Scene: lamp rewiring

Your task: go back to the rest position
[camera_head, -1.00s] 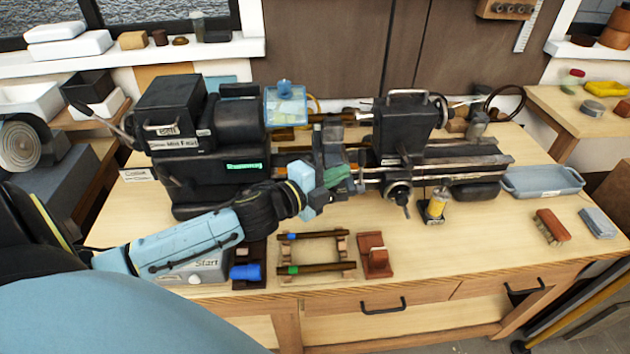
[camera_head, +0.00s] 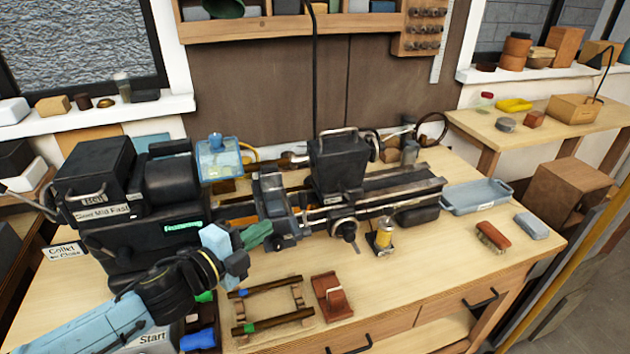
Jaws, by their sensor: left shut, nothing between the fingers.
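My left arm comes in from the lower left. Its gripper (camera_head: 259,235) is shut and empty, with green fingers pointing right and slightly up. In the picture it is in front of the black lathe (camera_head: 107,215), left of its carriage (camera_head: 275,209) and above the small wooden rack (camera_head: 262,327). A gap to the lathe cannot be judged from this one view. My right gripper is not in view.
The rack carries two dark rods, with a red-brown stand (camera_head: 331,300) beside it. A yellow-and-metal oiler (camera_head: 384,238), a grey tray (camera_head: 476,196), a brush (camera_head: 493,236) and a grey block (camera_head: 531,225) stand to the right. The bench front right is mostly clear.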

